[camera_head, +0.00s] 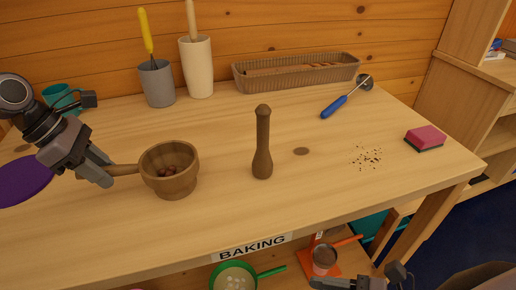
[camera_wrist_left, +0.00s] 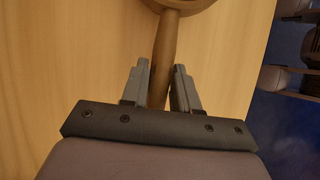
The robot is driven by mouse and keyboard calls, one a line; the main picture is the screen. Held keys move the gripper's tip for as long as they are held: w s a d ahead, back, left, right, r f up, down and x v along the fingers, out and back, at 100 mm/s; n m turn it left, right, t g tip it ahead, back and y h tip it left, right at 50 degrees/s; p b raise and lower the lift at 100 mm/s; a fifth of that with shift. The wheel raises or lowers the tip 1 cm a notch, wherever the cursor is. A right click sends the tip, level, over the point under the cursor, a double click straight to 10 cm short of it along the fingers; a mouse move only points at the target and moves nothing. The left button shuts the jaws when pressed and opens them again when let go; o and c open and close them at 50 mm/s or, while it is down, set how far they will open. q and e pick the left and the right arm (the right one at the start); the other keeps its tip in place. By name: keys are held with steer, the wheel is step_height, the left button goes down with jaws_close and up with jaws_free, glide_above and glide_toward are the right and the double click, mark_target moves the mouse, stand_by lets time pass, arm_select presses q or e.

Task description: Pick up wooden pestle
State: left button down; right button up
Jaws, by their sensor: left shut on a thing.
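The wooden pestle (camera_head: 262,150) stands upright on the table in the head view, apart from both grippers. It is dark brown, with a bulbous base and a small knob on top. Left of it is a round wooden mortar (camera_head: 170,186) with a handle and some brown bits inside. My left gripper (camera_head: 108,173) is shut on the mortar's handle. In the left wrist view the handle (camera_wrist_left: 165,50) runs between the two fingers (camera_wrist_left: 162,75). My right gripper (camera_head: 372,281) shows only partly at the bottom edge, and its fingers are unclear.
A grey cup (camera_head: 157,84), a cream cup (camera_head: 197,68) and a wicker basket (camera_head: 296,72) line the wall. A blue-handled tool (camera_head: 336,106), crumbs (camera_head: 367,157) and a pink sponge (camera_head: 426,137) lie to the right. The table (camera_head: 230,225) is clear in front of the pestle.

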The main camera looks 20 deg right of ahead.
steer(key=w+a+r+n+t+y, duration=0.2)
steer(key=w+a+r+t, duration=0.1)
steer(key=a+r, duration=0.25)
steer(key=m+t+h, duration=0.5)
steer(key=m+h, duration=0.9)
steer(key=h, duration=0.5)
glide_toward(263, 115)
step_height(263, 115, down, 2)
steer(key=w, duration=0.1)
steer(key=x, duration=1.2)
steer(key=shift+d, duration=0.2)
steer(key=c, duration=1)
